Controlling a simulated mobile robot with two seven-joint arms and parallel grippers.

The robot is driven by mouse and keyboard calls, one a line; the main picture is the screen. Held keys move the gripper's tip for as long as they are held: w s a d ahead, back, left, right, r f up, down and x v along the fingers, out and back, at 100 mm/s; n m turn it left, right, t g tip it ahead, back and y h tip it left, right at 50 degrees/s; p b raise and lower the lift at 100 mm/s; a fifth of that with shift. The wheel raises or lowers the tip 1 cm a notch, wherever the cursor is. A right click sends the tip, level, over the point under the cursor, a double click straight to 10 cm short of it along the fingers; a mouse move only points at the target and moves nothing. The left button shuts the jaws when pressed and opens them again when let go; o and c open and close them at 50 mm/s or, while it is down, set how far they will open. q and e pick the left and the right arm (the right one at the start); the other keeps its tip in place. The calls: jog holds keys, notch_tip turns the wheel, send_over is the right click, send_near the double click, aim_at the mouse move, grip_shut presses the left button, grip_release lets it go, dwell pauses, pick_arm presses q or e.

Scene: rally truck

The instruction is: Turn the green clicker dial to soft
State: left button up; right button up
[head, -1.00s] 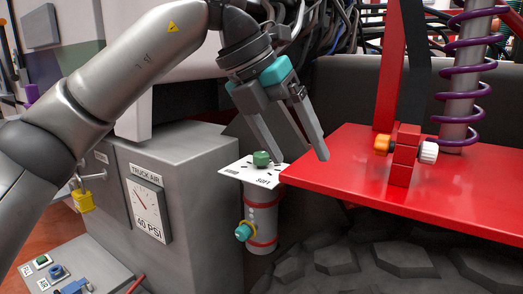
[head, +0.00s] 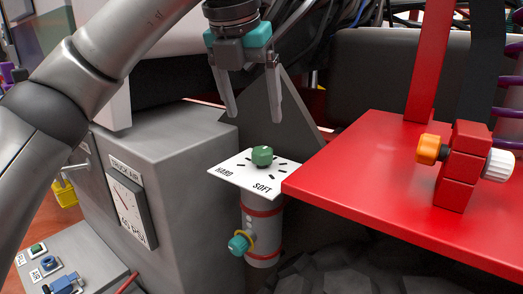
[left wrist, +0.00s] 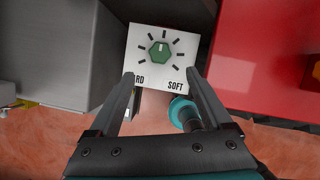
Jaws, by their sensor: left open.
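The green clicker dial (head: 262,156) sits on a white plate (head: 243,180) marked HARD at the left and SOFT at the right, with black tick marks around the dial. In the left wrist view the dial (left wrist: 159,53) shows a light pointer mark toward the top of the picture. My left gripper (head: 252,117) is open and empty, above the plate with its fingers pointing down. In the left wrist view its fingertips (left wrist: 161,76) lie either side of the lettering, with the dial beyond them and untouched. My right gripper is not in view.
A red shelf (head: 360,165) lies right of the plate, bearing a red block with an orange knob (head: 428,149) and a white knob (head: 498,165). A grey cabinet with a TRUCK AIR gauge (head: 130,208) stands left. Below the plate is a canister with a teal knob (head: 238,245).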

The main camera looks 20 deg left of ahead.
aim_at(261, 150)
pick_arm(q)
jog(key=x, duration=0.9)
jog(key=shift+w+f, duration=0.2)
jog(key=shift+f, duration=0.3)
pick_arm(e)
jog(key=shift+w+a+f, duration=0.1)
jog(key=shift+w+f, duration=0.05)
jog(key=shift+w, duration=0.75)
pick_arm(q)
jog(key=shift+c, duration=0.6)
grip_shut()
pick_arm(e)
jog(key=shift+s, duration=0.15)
